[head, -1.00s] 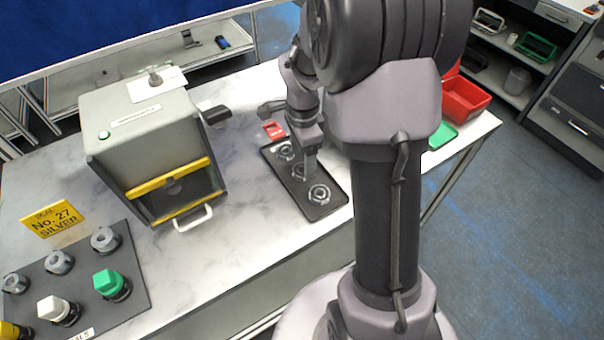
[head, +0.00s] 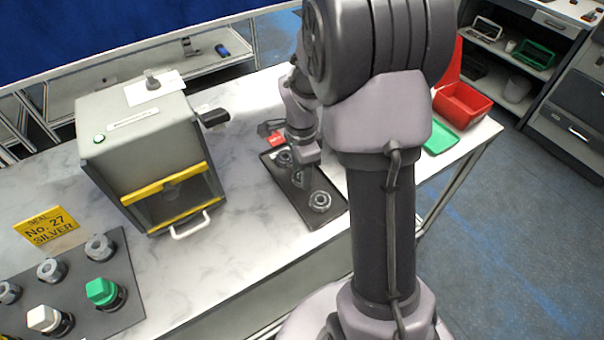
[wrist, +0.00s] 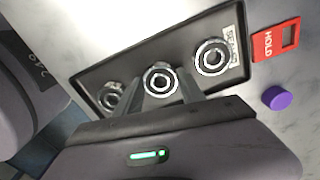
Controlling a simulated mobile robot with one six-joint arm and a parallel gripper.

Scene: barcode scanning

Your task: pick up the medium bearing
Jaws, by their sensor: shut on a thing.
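A dark tray (head: 334,213) on the marble bench holds three metal bearings in a row; it also shows in the wrist view (wrist: 96,72). The medium bearing (wrist: 160,78) is the middle one. My gripper (wrist: 162,88) is shut on it, one finger on each side. Another bearing (wrist: 212,56) sits by the tray's white label, and a third (wrist: 111,96) is at the opposite end. In the head view the near-end bearing (head: 320,201) is clear, while my gripper (head: 306,168) partly hides the middle one. I cannot tell whether the held bearing is clear of the tray.
A red HOLD tag (wrist: 275,40) and a purple round piece (wrist: 277,98) lie beside the tray. A grey box machine (head: 145,140) with a yellow-edged opening stands left. A green tray (head: 440,138) and red bin (head: 463,105) are right. Several fittings stand on a front-left mat (head: 122,260).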

